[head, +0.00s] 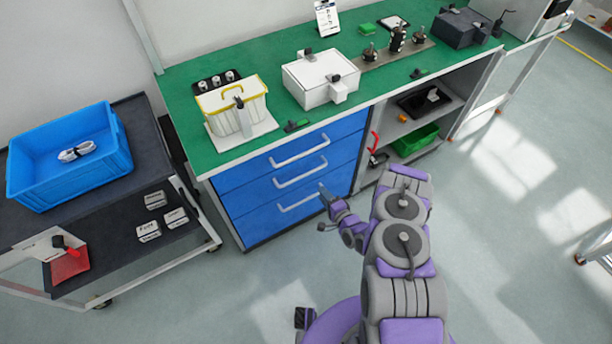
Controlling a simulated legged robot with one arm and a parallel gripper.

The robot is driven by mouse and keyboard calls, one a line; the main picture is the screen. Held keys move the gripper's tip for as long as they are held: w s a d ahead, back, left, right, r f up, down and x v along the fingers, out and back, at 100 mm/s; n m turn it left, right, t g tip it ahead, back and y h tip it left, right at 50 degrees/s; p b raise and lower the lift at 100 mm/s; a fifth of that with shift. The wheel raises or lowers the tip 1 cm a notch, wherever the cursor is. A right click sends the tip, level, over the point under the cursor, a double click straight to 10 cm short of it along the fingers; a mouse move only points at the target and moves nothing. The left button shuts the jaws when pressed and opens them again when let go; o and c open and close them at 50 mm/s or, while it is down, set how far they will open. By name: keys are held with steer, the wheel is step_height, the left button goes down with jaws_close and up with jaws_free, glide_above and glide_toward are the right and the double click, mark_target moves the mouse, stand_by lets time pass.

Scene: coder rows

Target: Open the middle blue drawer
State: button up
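The blue drawer unit has three stacked drawers under the green worktop. The middle blue drawer (262,188) has a pale bar handle (300,175) and looks shut, flush with the drawers above and below. My gripper (324,191) is in front of the unit, at the right end of the bottom drawer's handle (299,201) in the picture and below the middle handle. Whether it touches anything cannot be told. Its fingers are too small to show if they are open or shut.
Open shelves with a green bin (415,140) and a red-handled item (375,143) lie right of the drawers. A dark cart (150,150) with a blue crate (113,130) stands left. White boxes (318,80) sit on the worktop (185,110). The floor in front is clear.

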mark_target(306, 175)
steer(key=shift+b+x, duration=2.05)
steer(key=shift+x, duration=4.9)
steer(key=shift+s, duration=0.1)
jaws_close()
